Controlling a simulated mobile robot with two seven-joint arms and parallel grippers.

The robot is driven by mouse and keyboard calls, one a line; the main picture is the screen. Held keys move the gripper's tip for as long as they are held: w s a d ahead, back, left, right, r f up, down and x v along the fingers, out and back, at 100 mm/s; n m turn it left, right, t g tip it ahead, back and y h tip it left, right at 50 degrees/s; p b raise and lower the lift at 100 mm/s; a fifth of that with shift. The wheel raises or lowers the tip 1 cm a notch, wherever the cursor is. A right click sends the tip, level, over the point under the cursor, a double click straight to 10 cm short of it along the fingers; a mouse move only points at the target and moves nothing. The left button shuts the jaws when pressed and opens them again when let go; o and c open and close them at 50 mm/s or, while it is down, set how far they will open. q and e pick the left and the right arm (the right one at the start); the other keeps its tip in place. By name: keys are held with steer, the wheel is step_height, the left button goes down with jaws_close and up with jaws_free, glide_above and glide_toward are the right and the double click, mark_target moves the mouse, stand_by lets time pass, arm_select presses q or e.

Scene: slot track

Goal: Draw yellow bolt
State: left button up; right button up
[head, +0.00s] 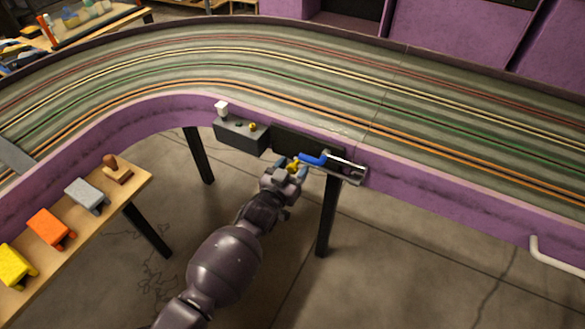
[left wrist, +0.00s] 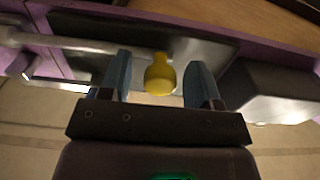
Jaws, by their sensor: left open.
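The yellow bolt knob (left wrist: 159,75) stands between the two open fingers of my left gripper (left wrist: 158,85) in the left wrist view. A gap shows on each side of the knob, so the fingers appear apart from it. In the head view the yellow knob (head: 293,164) shows at the tip of my left gripper (head: 289,170), partly hidden by it. The bolt sits at a dark plate (head: 290,139) on the purple track wall. My right gripper is not in view.
A blue-gripped lever (head: 313,159) with a metal bar is just right of the bolt. A grey control box (head: 240,134) with small knobs is to the left. A wooden bench (head: 135,178) with coloured blocks stands at lower left. A black table leg (head: 327,215) is below.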

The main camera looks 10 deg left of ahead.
arm_select(q)
steer(key=shift+c, duration=0.3)
jaws_close()
steer(key=a, duration=0.1)
steer(key=w+a, duration=0.1)
steer(key=a, duration=0.1)
steer(key=w+a, duration=0.1)
steer(key=a, duration=0.1)
steer(key=shift+a, duration=0.3)
steer(key=shift+o, duration=0.3)
jaws_free()
steer(key=shift+w+a, duration=0.1)
